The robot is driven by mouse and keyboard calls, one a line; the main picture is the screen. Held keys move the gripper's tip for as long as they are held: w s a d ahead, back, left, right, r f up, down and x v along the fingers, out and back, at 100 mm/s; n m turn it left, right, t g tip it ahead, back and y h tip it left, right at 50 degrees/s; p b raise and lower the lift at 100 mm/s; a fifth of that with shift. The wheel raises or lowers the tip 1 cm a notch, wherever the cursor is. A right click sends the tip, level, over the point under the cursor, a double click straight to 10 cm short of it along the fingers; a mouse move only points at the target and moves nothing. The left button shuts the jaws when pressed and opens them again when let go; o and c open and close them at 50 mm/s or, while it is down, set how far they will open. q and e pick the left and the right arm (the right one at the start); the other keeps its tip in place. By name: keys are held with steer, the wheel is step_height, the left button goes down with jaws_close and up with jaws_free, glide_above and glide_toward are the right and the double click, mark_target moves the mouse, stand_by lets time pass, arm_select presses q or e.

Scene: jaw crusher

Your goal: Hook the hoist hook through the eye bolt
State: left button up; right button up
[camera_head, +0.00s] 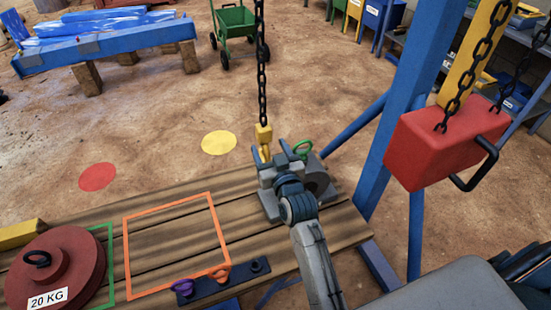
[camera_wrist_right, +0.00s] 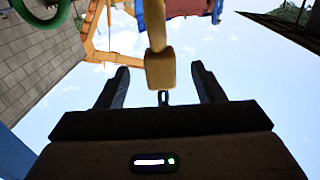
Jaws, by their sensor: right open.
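The yellow hoist hook (camera_head: 264,140) hangs from a dark chain above the plank bench. Its yellow block (camera_wrist_right: 160,68) also shows in the right wrist view, between the fingers with gaps on both sides. My right gripper (camera_head: 270,168) is open around or just below the hook; the hook's tip is partly hidden. A green eye bolt (camera_head: 303,149) stands upright on a grey round part (camera_head: 318,180), just right of the gripper. Its green ring shows at the top left of the wrist view (camera_wrist_right: 42,14). The hook and green ring are apart. My left gripper is not in view.
A red 20 KG weight (camera_head: 60,268) with a dark ring sits at the bench's left. A dark rack (camera_head: 235,282) holds purple and orange eye bolts. A blue post (camera_head: 405,110) and a hanging red block (camera_head: 440,145) stand to the right.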

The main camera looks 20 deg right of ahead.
mark_target(266, 141)
steer(key=w, duration=0.5)
steer(key=shift+w+p, duration=0.35)
steer(key=shift+c, duration=0.4)
steer(key=shift+s, duration=0.1)
jaws_close()
